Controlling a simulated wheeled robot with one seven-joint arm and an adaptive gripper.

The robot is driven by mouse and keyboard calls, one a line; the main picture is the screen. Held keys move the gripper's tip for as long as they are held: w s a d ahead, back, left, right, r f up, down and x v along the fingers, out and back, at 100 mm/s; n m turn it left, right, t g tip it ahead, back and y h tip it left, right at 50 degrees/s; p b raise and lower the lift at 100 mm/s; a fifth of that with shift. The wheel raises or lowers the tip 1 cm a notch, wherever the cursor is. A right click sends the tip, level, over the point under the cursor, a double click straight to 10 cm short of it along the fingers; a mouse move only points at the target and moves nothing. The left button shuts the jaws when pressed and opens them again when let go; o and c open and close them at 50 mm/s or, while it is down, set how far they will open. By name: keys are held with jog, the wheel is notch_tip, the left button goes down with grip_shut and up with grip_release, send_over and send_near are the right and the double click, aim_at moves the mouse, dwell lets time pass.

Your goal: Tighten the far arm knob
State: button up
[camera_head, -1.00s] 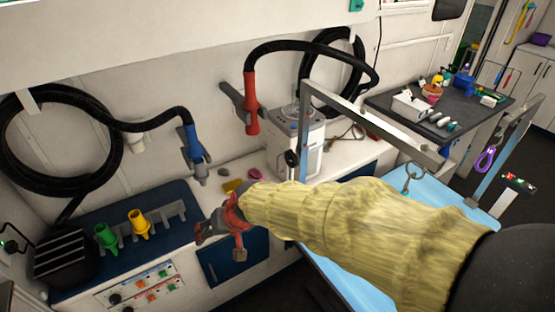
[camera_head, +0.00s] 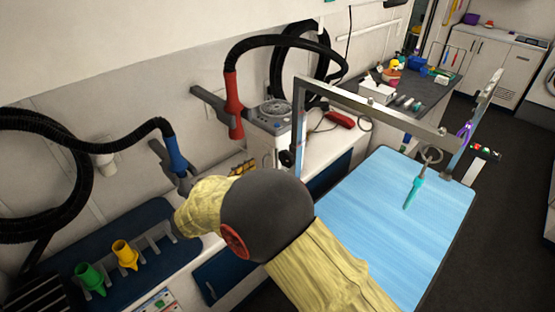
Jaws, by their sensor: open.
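A metal grooming frame (camera_head: 375,105) stands over the blue grooming table (camera_head: 385,215). A black knob (camera_head: 287,158) sits on the side of its left post. The right post (camera_head: 476,125) rises at the table's far right side, and no knob can be clearly made out on it. I cannot tell from the picture which knob is the far one. My gripper is hidden behind my bent arm, which fills the lower middle of the picture. A ring and a teal item (camera_head: 414,190) hang from the crossbar over the table.
A counter (camera_head: 325,148) with a white-grey machine (camera_head: 272,118) and a red tool (camera_head: 340,119) lies behind the left post. Red and blue hose nozzles hang on the wall at left. A dark-topped cart (camera_head: 430,92) stands beyond the frame. Dark floor is open at right.

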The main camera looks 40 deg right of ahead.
jog(key=shift+g+h, duration=0.6)
jog(key=shift+g, duration=0.1)
jog(key=shift+s+d+r+b, duration=0.3)
jog(key=shift+d+r, duration=0.05)
jog(key=shift+d, duration=1.05)
jog(key=shift+s+d+r+b, duration=0.3)
jog(key=shift+s+d+r, duration=0.05)
jog(key=shift+d, duration=1)
jog(key=shift+s+d+r+b, duration=0.3)
jog(key=shift+d+r, duration=0.05)
jog(key=shift+d, duration=1.05)
jog(key=shift+c, duration=0.2)
jog(key=c, duration=1.1)
jog(key=shift+c, duration=0.2)
